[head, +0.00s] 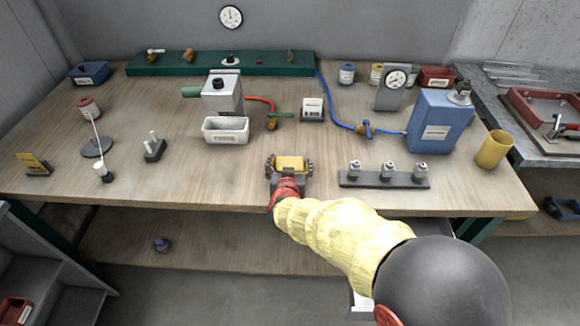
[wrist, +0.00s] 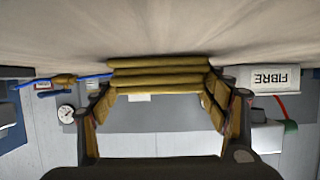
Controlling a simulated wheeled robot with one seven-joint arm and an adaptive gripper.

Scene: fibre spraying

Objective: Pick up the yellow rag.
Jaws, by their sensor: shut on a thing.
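The yellow rag (head: 291,162) is a folded yellow bundle near the front middle of the wooden bench. In the wrist view the rag (wrist: 158,72) shows as stacked folds between the two fingers. My gripper (head: 289,166) is shut on the rag, one finger at each side of it. In the wrist view my gripper (wrist: 160,90) has its padded fingertips against the ends of the folds. The rag appears at or very near the bench surface; I cannot tell whether it is touching.
A dark rack with several fittings (head: 384,180) stands close to the right. A white bin (head: 226,131) is behind to the left. A small dark holder with white pegs (head: 154,150) is further left. The blue tank (head: 437,122) and yellow cup (head: 494,149) stand at the right.

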